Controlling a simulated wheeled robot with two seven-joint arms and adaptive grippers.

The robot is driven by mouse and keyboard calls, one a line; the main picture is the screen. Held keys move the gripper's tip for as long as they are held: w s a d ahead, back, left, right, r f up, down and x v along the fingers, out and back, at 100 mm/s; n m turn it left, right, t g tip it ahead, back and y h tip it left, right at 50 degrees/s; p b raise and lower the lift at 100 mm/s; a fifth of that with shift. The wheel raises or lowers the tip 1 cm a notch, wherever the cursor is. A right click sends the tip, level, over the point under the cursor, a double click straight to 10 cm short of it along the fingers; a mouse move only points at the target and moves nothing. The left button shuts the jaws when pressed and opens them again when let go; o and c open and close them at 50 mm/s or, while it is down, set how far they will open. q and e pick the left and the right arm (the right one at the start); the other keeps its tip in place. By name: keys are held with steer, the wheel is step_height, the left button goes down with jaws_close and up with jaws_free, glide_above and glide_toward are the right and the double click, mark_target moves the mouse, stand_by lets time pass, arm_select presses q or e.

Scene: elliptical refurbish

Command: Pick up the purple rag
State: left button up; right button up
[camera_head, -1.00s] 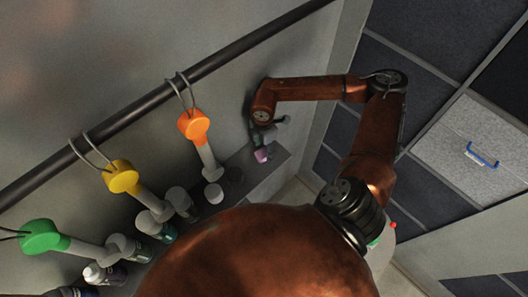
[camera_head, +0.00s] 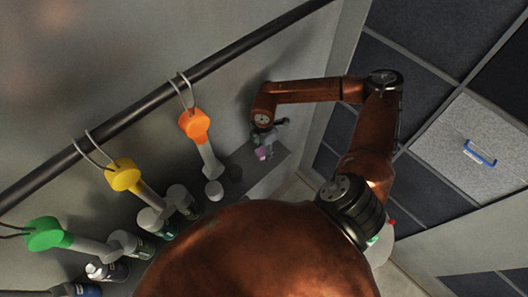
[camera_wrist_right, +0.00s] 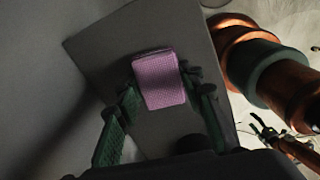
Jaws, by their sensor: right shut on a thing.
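The purple rag (camera_wrist_right: 160,80) is a small folded pinkish-purple block with a fine waffle texture. In the right wrist view it sits between the fingers of my right gripper (camera_wrist_right: 160,97), which is shut on it. In the head view the rag (camera_head: 263,153) shows small at the right end of the grey shelf, below my right gripper (camera_head: 268,142). I cannot tell whether the rag still touches the shelf.
The grey shelf (camera_head: 262,172) runs along the wall under a dark rail (camera_head: 205,68). Brushes with orange (camera_head: 194,124), yellow (camera_head: 123,174) and green (camera_head: 45,234) heads hang from it by loops. Several bottles (camera_head: 107,270) stand at the left. Dark panels lie right.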

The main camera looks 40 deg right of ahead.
steer(key=shift+r, duration=0.1)
steer(key=shift+c, duration=0.2)
steer(key=shift+r, duration=0.55)
steer(key=s+a+r+b, duration=0.6)
steer(key=a+r, duration=0.5)
steer(key=a, duration=0.1)
steer(key=shift+a+r, duration=0.35)
